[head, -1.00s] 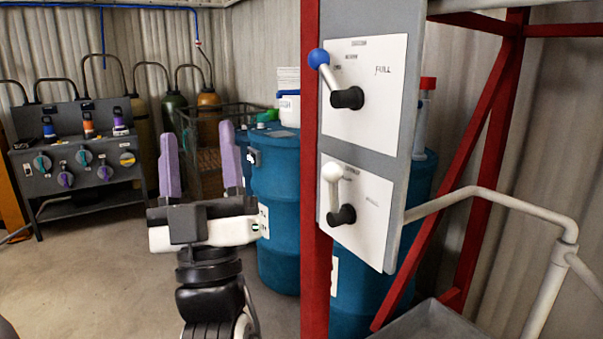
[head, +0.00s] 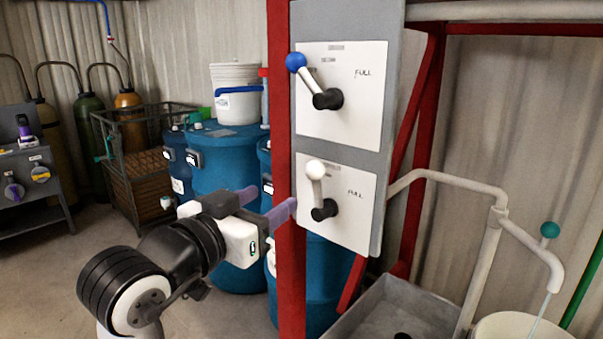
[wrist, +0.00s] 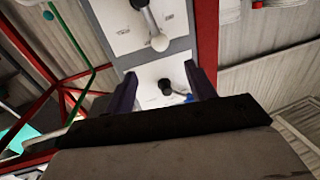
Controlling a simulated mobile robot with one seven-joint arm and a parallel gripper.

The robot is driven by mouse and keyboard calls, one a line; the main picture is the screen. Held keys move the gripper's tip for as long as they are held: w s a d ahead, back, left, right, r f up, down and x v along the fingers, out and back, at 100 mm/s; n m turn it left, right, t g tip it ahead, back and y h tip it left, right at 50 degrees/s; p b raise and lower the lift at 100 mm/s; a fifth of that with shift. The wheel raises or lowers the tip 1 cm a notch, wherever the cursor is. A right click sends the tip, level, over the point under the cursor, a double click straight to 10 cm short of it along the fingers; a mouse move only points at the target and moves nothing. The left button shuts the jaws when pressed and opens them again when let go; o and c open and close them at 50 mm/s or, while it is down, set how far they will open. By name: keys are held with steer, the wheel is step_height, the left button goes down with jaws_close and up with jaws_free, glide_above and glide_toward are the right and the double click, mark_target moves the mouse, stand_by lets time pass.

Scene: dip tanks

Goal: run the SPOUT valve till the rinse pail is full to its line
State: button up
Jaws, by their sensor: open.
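A grey panel (head: 391,60) carries two valve levers on white plates. The upper lever has a blue knob (head: 296,62); the lower has a white knob (head: 315,169). In the wrist view both levers, white (wrist: 159,42) and blue (wrist: 189,98), show beyond the fingers. A pale pail (head: 525,329) is cut off at lower right, under a bent pipe (head: 520,238). A thin pale line, like water, runs into it. Its fill line is hidden.
A red post (head: 286,130) stands along the panel's left edge, close to my fingers. Blue drums (head: 228,165) stand behind, one topped by a white bucket (head: 237,98). A grey tank (head: 385,305) lies below the panel. Open floor is at left.

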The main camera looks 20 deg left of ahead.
mark_target(309, 174)
steer(key=w+p, duration=0.1)
steer(key=w, duration=0.3)
steer(key=w+d+p, duration=0.1)
steer(key=w, duration=0.3)
steer(key=w+d, duration=0.1)
steer(key=w, duration=0.3)
steer(key=shift+w+p, duration=0.4)
jaws_close()
